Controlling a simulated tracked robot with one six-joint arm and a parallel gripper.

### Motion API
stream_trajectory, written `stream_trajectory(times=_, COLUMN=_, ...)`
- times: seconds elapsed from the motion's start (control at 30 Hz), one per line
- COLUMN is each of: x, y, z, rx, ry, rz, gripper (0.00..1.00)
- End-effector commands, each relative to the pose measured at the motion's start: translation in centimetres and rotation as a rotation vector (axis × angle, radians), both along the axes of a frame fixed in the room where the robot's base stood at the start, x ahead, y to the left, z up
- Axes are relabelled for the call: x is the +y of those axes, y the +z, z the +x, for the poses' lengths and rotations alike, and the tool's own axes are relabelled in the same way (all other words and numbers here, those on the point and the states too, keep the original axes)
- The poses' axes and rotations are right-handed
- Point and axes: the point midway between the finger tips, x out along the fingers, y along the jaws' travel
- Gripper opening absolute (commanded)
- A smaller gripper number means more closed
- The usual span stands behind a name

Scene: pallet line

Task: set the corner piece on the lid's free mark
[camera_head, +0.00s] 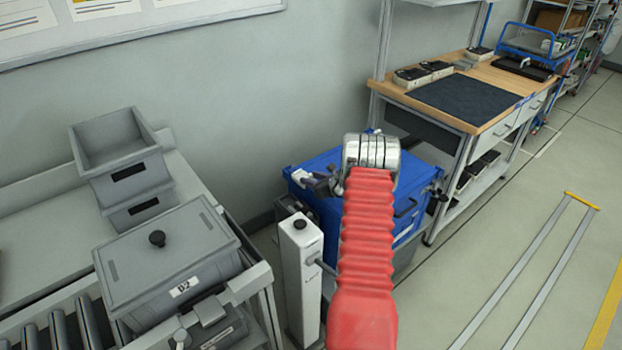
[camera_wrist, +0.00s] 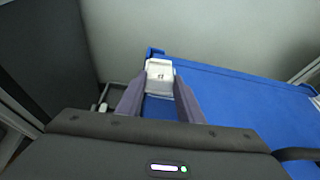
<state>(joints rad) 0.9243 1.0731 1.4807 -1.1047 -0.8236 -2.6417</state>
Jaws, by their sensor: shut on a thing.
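My gripper (camera_head: 318,184) is over the left part of a blue lid (camera_head: 328,160), which tops a large box beside the bench. In the wrist view my gripper (camera_wrist: 159,84) is shut on a small pale grey corner piece (camera_wrist: 159,73), which sits between the fingertips near a corner of the blue lid (camera_wrist: 235,105). I cannot tell whether the piece touches the lid. No mark shows on the visible part of the lid; my arm and gripper hide some of it.
A white post (camera_head: 300,265) stands left of the blue box. A grey lidded bin (camera_head: 165,250) labelled D2 and stacked open grey bins (camera_head: 115,145) are at the left. A workbench (camera_head: 495,80) stands behind at the right. The floor at the right is clear.

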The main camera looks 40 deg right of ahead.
Motion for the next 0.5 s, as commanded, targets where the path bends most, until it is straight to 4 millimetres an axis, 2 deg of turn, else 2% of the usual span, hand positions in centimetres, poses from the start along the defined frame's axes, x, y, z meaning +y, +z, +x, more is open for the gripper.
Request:
stream_trajectory(times=0.13, x=-0.01, y=-0.11, z=0.01, rx=-0.001, ry=0.000, rz=0.000, gripper=0.00)
stream_trajectory(times=0.17, x=-0.01, y=-0.12, z=0.00, rx=0.000, ry=0.000, rz=0.000, gripper=0.34)
stream_trajectory(times=0.5, x=0.00, y=-0.12, z=0.01, rx=0.000, ry=0.000, rz=0.000, gripper=0.58)
